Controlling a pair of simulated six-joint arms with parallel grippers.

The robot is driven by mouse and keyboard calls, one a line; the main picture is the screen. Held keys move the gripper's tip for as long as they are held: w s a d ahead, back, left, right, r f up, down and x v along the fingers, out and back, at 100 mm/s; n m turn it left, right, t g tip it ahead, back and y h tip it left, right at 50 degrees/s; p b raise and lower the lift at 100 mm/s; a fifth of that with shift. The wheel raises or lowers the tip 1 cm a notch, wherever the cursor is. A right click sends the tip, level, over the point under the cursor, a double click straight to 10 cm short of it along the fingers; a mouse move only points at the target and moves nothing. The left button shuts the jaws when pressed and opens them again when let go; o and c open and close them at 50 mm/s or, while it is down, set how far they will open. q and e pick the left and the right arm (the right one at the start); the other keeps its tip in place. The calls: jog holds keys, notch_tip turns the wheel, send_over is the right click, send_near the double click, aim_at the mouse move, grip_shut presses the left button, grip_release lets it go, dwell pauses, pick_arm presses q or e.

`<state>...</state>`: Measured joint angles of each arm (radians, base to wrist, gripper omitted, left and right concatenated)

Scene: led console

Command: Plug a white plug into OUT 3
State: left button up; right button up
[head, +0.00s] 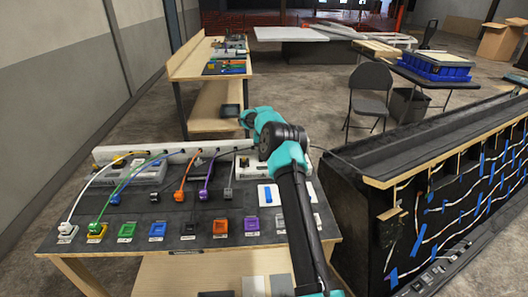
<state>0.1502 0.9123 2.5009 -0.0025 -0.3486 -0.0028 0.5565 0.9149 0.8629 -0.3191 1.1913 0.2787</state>
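A white plug (67,227) on a white cable stands at the far left of the socket row on the dark console top (120,250); I cannot tell whether it is seated. A green plug (95,226) stands on the yellow socket (97,237). Right of these are the green (128,231), blue (158,231), black (189,230), orange (220,227) and purple (251,225) sockets. The labels are too small to read, so OUT 3 cannot be picked out. My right arm reaches over the right side; its gripper (232,110) is raised beyond the console, its fingers unclear. My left gripper is out of view.
Blue (115,198), black (153,197), orange (180,195) and purple (203,194) plugs stand behind the sockets, with arching cables. A white power strip (180,149) runs along the back. A black cable-filled panel (440,200) stands at the right.

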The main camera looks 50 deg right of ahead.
dwell(0.4)
jog(key=o, duration=1.6)
jog(key=shift+f, duration=0.1)
jog(key=shift+c, duration=0.2)
jog(key=shift+r, duration=3.55)
